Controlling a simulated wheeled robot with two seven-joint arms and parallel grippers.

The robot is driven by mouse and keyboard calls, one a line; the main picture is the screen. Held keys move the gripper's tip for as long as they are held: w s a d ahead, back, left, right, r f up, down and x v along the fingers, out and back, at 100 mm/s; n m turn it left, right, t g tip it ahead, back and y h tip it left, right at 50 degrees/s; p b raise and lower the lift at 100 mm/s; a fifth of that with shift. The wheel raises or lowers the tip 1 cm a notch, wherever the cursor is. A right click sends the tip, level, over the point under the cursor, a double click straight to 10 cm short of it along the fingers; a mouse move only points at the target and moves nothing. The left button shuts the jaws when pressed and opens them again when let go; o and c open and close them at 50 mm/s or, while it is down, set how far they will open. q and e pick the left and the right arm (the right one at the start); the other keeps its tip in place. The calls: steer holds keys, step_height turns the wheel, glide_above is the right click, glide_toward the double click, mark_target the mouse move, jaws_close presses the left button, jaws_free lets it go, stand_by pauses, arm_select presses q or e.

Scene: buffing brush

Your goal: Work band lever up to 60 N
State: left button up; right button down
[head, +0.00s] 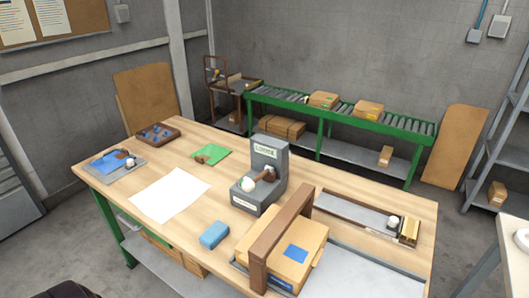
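A grey machine (266,160) stands near the middle of the table, with a small greenish display on its upright whose reading is too small to make out. A brown lever with a white ball knob (249,184) sticks out at its front. A brown band or frame (268,236) arches over a cardboard box (300,243) with a blue patch on the front right of the table. A second white knob (393,221) sits in a long grey tray (350,210) at the right. I cannot tell which of these is the band lever. Neither of my grippers is in view.
On the wooden table (215,190) lie white paper (171,194), a blue block (213,235), a green sheet (212,154), a dark tray (157,134) and a grey board (110,163). Behind is a green roller conveyor (290,97) with boxes. A shelf rack stands at right.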

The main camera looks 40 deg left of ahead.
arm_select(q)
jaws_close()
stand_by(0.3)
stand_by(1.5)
